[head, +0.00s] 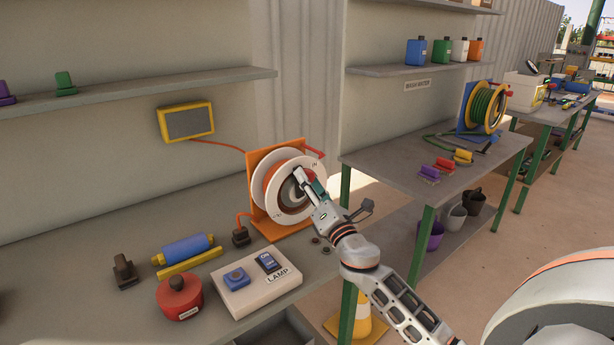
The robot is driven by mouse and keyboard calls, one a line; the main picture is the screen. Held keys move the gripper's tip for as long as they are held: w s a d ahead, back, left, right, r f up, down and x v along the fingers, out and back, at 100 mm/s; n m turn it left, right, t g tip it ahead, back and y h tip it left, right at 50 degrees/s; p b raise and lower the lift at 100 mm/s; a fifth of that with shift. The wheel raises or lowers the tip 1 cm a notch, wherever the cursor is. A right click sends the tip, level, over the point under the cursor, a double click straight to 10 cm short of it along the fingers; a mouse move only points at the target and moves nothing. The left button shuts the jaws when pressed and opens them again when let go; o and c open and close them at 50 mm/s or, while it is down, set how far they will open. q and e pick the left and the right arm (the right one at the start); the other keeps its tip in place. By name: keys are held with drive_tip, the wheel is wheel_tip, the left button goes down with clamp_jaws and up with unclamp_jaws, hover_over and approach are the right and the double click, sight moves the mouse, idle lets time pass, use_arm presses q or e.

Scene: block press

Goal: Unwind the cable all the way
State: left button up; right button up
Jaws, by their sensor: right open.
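A cable reel with white discs (264,202) stands on the grey bench, mounted on an orange stand (259,158). Some orange cable shows between and inside the discs, but how much is wound on I cannot tell. An orange cable (231,147) runs from the stand to a yellow-framed lamp panel (186,122) on the wall. Another short orange length (240,216) ends at a black plug or socket (240,237) on the bench. My right gripper (301,177) is open at the front of the reel and covers part of its hub; contact is unclear. My left gripper is out of view.
A white switch box (268,293) labelled LAMP, a red round container (180,297), a blue roller (186,249) and a dark clamp-like piece (125,270) occupy the bench front. A second bench (395,165) with a green hose reel (484,108) stands to the right.

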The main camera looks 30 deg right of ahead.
drive_tip(key=shift+x, duration=1)
clamp_jaws()
drive_tip(key=shift+f, duration=0.1)
